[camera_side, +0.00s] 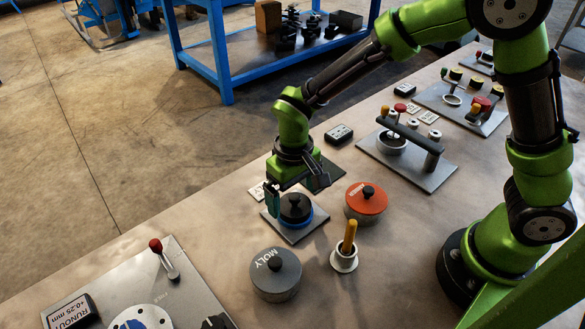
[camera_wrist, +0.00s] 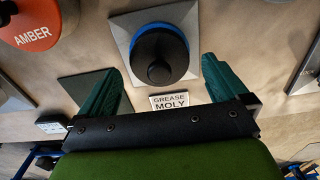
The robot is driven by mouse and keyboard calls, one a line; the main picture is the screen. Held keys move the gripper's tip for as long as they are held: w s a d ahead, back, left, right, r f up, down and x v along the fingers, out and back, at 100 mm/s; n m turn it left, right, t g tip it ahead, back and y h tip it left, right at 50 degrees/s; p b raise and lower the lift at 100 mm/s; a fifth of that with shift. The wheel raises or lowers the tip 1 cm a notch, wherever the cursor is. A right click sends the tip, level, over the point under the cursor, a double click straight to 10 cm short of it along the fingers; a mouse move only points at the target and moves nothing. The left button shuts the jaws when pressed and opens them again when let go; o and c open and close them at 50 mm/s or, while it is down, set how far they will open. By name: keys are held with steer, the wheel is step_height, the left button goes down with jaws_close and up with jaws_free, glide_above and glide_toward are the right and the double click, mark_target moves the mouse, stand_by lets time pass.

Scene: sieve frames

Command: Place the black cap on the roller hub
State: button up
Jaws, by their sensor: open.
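The black cap (camera_side: 295,204) is a round black disc with a small knob on top. It rests on the blue roller hub (camera_side: 302,222), which sits on a square grey plate (camera_side: 275,223). In the wrist view the cap (camera_wrist: 158,58) shows with a blue rim (camera_wrist: 152,26) around part of its edge. It looks roughly level and centred; I cannot tell how deep it sits. My gripper (camera_side: 293,196) is just above and beside the cap, pointing down.
An orange-lidded AMBER pot (camera_side: 366,198) stands right of the plate, and a grey MOLY pot (camera_side: 276,274) in front. A white cup (camera_side: 344,261) holds a yellow-handled tool. A GREASE MOLY card (camera_wrist: 170,101) lies beside the plate. A gauge plate (camera_side: 190,285) is front left.

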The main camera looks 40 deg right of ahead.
mark_target(294, 195)
step_height(294, 195, up, 10)
steer(key=s+d+r+m+t+y, duration=0.2)
steer(key=s+d+r+m+t, duration=0.2)
steer(key=s+d+r+t, duration=0.3)
steer(key=s+d+r, duration=0.3)
steer(key=s+d, duration=0.2)
steer(key=d, duration=0.1)
steer(key=shift+d, duration=0.4)
steer(key=shift+w, duration=0.1)
stand_by(0.7)
